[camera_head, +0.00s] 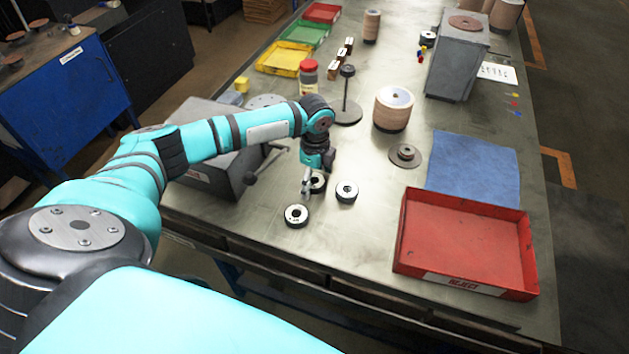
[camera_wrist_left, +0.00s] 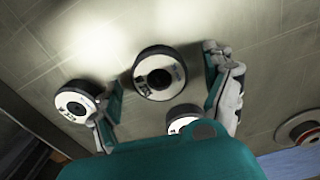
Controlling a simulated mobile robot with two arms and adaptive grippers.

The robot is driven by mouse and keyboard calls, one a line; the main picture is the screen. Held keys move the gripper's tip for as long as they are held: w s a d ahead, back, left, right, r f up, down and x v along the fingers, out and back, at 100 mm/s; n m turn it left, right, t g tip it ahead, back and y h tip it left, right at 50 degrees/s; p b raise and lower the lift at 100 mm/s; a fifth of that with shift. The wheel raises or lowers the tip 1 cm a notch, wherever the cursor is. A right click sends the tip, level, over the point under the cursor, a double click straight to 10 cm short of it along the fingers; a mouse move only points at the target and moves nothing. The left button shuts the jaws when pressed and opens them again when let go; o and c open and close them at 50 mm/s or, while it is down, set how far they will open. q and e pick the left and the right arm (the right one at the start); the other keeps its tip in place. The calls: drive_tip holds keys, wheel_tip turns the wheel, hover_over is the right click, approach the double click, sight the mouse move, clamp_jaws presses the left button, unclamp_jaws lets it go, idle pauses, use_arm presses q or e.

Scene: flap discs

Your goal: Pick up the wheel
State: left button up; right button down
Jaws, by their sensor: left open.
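Three small black wheels with white faces and dark centre holes lie flat on the grey table. In the head view, one wheel (camera_head: 296,215) is nearest the table's front edge, one wheel (camera_head: 346,191) is to the right, and one wheel (camera_head: 318,183) is partly hidden by my left gripper (camera_head: 308,186). The left gripper points down among them, open. In the left wrist view, its spread fingers (camera_wrist_left: 165,92) have one wheel (camera_wrist_left: 160,73) between them, another (camera_wrist_left: 76,102) beside the left finger, and a third (camera_wrist_left: 184,122) partly hidden by the gripper body. My right gripper is out of view.
A red REJECT tray (camera_head: 465,241) and a blue mat (camera_head: 473,168) lie to the right. A flanged disc (camera_head: 404,155), a disc stack (camera_head: 393,109) and an upright spindle (camera_head: 347,95) stand behind. A grey machine (camera_head: 205,165) with a lever is close to the left.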

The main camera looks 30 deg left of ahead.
sight(315, 180)
use_arm(q)
drive_tip(key=shift+c, duration=0.4)
drive_tip(key=shift+c, duration=1.2)
drive_tip(key=c, duration=1)
drive_tip(key=shift+r, duration=0.15)
drive_tip(key=shift+r+b, duration=0.3)
drive_tip(key=shift+r, duration=0.2)
wheel_tip(315, 180, up, 2)
drive_tip(key=shift+r+b, duration=0.2)
drive_tip(key=shift+b, duration=0.25)
drive_tip(key=s, duration=0.5)
drive_tip(key=s+r+b, duration=0.1)
drive_tip(key=s, duration=0.4)
drive_tip(key=s+b, duration=0.1)
drive_tip(key=s, duration=0.5)
drive_tip(key=shift+d+r, duration=0.15)
drive_tip(key=shift+r, duration=0.05)
